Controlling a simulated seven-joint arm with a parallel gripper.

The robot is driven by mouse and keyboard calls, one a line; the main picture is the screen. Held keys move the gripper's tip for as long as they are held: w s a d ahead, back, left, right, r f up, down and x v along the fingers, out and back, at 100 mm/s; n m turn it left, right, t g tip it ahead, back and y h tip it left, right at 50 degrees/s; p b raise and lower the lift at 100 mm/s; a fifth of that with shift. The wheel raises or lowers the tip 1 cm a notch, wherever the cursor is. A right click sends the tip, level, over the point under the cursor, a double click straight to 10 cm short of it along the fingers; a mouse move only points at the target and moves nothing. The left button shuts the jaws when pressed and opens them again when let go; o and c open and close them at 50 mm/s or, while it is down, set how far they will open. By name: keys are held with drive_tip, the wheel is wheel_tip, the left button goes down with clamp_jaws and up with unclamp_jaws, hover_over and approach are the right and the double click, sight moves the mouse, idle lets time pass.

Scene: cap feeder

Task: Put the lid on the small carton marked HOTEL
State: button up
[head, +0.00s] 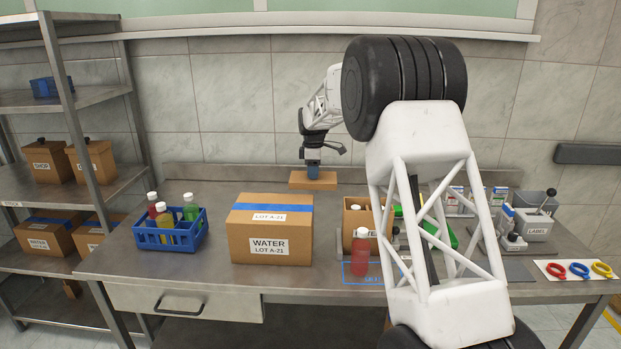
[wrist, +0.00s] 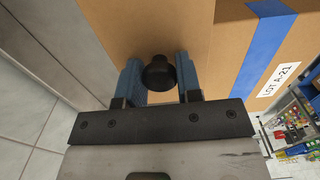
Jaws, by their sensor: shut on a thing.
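A flat brown lid (head: 313,181) with a black knob (wrist: 158,73) is at the back of the table, behind the taped carton. My gripper (head: 313,165) is over it, its two blue fingers either side of the knob and shut on it. In the wrist view the lid's brown top (wrist: 130,30) spreads out beyond the fingers (wrist: 160,78). A small open carton (head: 351,219) with bottles inside stands right of the taped carton. Its label is partly hidden by a red bottle and my arm, so I cannot read HOTEL on it.
A large taped carton (head: 270,246) marked WATER stands mid-table; a blue crate (head: 174,239) of bottles is to its left. A red bottle (head: 360,256) stands in front of the open carton. Shelves with knobbed cartons (head: 47,163) are at left. My arm hides much of the right side.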

drive_tip(key=s+d+r, duration=0.3)
drive_tip(key=s+d, duration=0.3)
drive_tip(key=d, duration=0.3)
drive_tip(key=s+d+r, duration=0.3)
drive_tip(key=s+d, duration=0.4)
drive_tip(key=d, duration=0.2)
drive_tip(key=shift+r, duration=0.4)
drive_tip(key=shift+d, duration=0.1)
drive_tip(key=shift+f, duration=0.15)
drive_tip(key=shift+f, duration=1.9)
drive_tip(key=shift+f, duration=0.2)
drive_tip(key=shift+f, duration=0.3)
drive_tip(key=shift+f, duration=0.25)
drive_tip(key=shift+f, duration=0.9)
drive_tip(key=shift+f, duration=0.4)
